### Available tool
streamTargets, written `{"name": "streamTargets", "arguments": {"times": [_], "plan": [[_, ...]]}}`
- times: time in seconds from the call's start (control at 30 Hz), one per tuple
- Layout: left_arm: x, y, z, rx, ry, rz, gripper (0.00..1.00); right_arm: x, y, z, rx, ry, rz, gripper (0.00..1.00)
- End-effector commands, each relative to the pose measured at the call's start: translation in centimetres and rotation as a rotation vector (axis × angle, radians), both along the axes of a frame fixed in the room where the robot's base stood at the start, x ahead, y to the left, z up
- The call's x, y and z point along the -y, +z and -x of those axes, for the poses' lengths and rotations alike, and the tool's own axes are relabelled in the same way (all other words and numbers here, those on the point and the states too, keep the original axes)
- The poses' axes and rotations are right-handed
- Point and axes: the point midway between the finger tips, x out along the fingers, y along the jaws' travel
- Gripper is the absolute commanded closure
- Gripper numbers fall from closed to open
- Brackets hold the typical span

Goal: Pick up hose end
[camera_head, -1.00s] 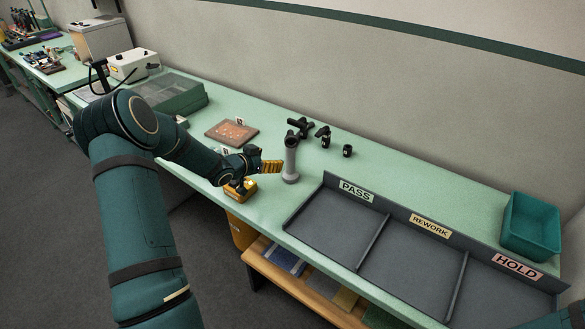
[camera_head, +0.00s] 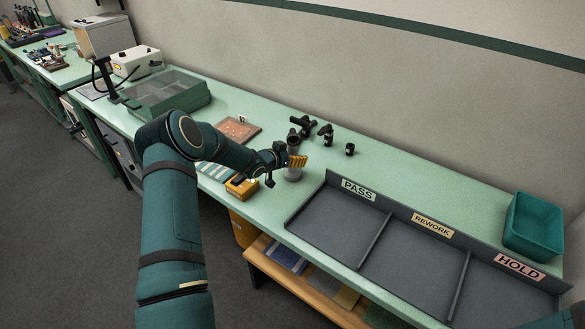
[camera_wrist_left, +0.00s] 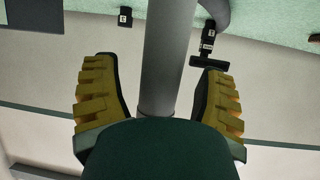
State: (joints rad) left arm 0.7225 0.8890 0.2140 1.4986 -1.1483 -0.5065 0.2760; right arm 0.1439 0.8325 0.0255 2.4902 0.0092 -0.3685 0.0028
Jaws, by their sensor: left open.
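A grey upright tube with a dark top (camera_head: 294,174) stands on the green bench. I cannot tell for sure that it is the hose end. My left gripper (camera_head: 297,161), with yellow ribbed pads, is at the tube's upper part and partly covers it. In the left wrist view the grey tube (camera_wrist_left: 168,60) runs between the two spread fingers of the left gripper (camera_wrist_left: 160,100), with a gap on each side. The tube's near end is hidden behind the dark green palm. My right gripper is out of view.
Black fittings (camera_head: 326,132) stand just behind the tube. A grey tray (camera_head: 330,222) marked PASS, REWORK and HOLD lies to the right, with a green bin (camera_head: 532,226) beyond. A yellow box (camera_head: 241,187) and a brown board (camera_head: 238,131) are to the left.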

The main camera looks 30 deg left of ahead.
Motion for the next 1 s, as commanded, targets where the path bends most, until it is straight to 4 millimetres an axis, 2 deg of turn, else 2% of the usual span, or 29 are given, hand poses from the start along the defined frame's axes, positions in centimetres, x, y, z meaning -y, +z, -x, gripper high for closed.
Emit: {"name": "streamTargets", "arguments": {"times": [0.13,0.33,0.37,0.77,0.87,1.0], "plan": [[0.0,0.0,0.0,0.000,0.000,0.000,0.27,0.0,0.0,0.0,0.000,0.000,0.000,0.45],[0.0,0.0,0.0,0.000,0.000,0.000,0.97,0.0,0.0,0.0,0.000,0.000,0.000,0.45],[0.0,0.0,0.0,0.000,0.000,0.000,1.00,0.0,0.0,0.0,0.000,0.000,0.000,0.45],[0.0,0.3,0.0,0.002,0.000,-0.001,1.00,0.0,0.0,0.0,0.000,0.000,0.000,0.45],[-0.1,1.3,0.0,0.003,0.000,-0.002,1.00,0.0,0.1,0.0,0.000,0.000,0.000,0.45],[-0.1,3.8,0.0,0.005,0.000,-0.002,1.00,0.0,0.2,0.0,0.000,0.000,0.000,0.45]]}}
